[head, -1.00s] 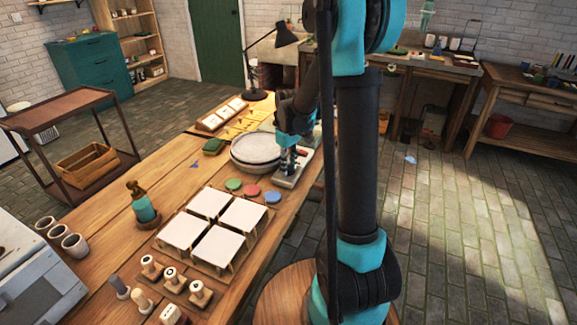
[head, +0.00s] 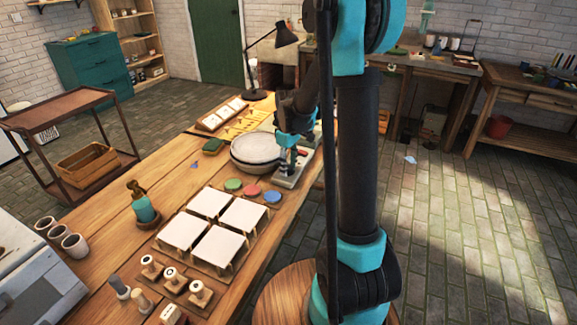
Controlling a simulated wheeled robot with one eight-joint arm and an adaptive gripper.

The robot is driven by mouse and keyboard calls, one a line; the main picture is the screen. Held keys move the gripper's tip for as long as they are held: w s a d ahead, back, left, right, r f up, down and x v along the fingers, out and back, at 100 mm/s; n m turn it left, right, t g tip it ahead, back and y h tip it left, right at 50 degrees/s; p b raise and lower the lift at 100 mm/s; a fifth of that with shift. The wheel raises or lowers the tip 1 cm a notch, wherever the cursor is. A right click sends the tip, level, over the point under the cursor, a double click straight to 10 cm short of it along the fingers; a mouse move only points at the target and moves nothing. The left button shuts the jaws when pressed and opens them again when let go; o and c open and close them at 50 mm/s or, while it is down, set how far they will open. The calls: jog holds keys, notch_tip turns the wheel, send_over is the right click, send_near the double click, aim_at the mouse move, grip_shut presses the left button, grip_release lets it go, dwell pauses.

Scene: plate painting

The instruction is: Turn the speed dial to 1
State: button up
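A small grey control box (head: 287,178) with a red part on it sits at the right edge of the wooden table, beside a round grey plate wheel (head: 256,150). The speed dial itself is too small to make out and is partly hidden by my gripper. My gripper (head: 287,157) points down over the control box, right of the wheel. Its fingertips are at or just above the box; I cannot tell whether they touch it. Whether the fingers are open or shut does not show.
White square tiles (head: 209,202) stand in front of the wheel, with green, red and blue paint discs (head: 252,190) between. A teal bottle (head: 143,207) and several stamps (head: 173,279) stand nearer. A black lamp (head: 284,36) stands behind.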

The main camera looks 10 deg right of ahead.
aim_at(289, 167)
jog(key=shift+o, duration=0.2)
notch_tip(289, 167, up, 12)
dwell(0.6)
jog(key=s+d+f+m+t, duration=0.2)
jog(key=s+f+m, duration=0.2)
jog(key=s, duration=0.7)
jog(key=s+d+f+m+t, duration=0.2)
jog(key=s+f+m, duration=0.3)
jog(key=s+f, duration=0.3)
jog(key=s, duration=0.4)
jog(key=shift+d, duration=0.15)
jog(key=shift+r, duration=0.1)
dwell(0.5)
